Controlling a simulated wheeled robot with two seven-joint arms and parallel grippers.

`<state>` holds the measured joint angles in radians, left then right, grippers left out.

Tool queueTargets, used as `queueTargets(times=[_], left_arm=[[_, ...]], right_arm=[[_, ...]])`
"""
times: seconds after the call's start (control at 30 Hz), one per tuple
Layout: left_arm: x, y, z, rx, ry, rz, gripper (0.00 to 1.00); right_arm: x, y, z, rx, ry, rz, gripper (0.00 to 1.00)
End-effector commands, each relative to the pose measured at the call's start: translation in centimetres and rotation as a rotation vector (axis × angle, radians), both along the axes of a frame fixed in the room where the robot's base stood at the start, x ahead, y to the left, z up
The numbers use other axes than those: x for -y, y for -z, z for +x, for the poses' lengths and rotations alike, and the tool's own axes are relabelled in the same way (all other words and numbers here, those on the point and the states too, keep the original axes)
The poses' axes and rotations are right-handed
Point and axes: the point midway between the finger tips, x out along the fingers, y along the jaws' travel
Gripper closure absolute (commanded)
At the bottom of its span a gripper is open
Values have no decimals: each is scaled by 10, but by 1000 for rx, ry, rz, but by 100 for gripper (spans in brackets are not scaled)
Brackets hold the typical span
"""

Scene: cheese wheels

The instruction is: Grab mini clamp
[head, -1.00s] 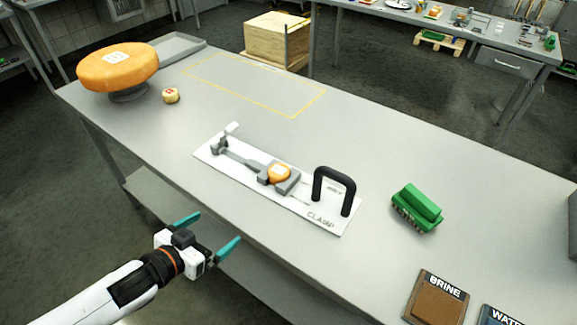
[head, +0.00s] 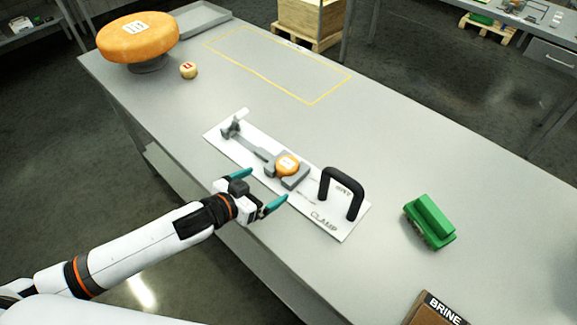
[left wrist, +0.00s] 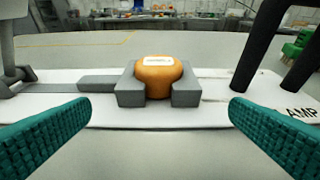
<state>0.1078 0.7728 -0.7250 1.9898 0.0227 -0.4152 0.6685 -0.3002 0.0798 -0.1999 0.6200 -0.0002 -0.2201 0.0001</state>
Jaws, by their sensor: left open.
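The mini clamp is a grey device (head: 254,153) on a white board (head: 327,220) lettered CLAMP. Its grey jaws (left wrist: 130,90) sit around a small orange cheese (head: 287,165), which also shows in the left wrist view (left wrist: 158,76). A black handle (head: 342,193) stands upright at the board's right end. My left gripper (head: 262,191) is open and empty at the board's near edge, in front of the cheese. In the left wrist view its teal fingers (left wrist: 160,118) are spread, with the clamp jaws and cheese beyond them. My right gripper is not in view.
A large orange cheese wheel (head: 137,38) on a dark stand and a small pale cheese (head: 188,70) are at the table's far left. A green brush (head: 430,222) lies right of the board. A BRINE block (head: 436,312) is at the bottom right. A yellow outlined area (head: 280,62) is bare.

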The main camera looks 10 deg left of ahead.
Motion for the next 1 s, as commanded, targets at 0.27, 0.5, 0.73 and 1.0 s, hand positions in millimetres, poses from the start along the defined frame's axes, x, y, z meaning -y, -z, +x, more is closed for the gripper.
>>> queueTargets(times=[0.27, 0.5, 0.73, 1.0], left_arm=[[18, 8, 33, 0, 0, 1, 0], [24, 15, 42, 0, 1, 0, 0], [24, 15, 42, -1, 1, 1, 15], [24, 15, 42, -1, 0, 1, 59]], right_arm=[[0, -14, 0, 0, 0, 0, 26], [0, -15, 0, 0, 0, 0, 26], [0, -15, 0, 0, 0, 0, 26], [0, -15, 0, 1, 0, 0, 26]])
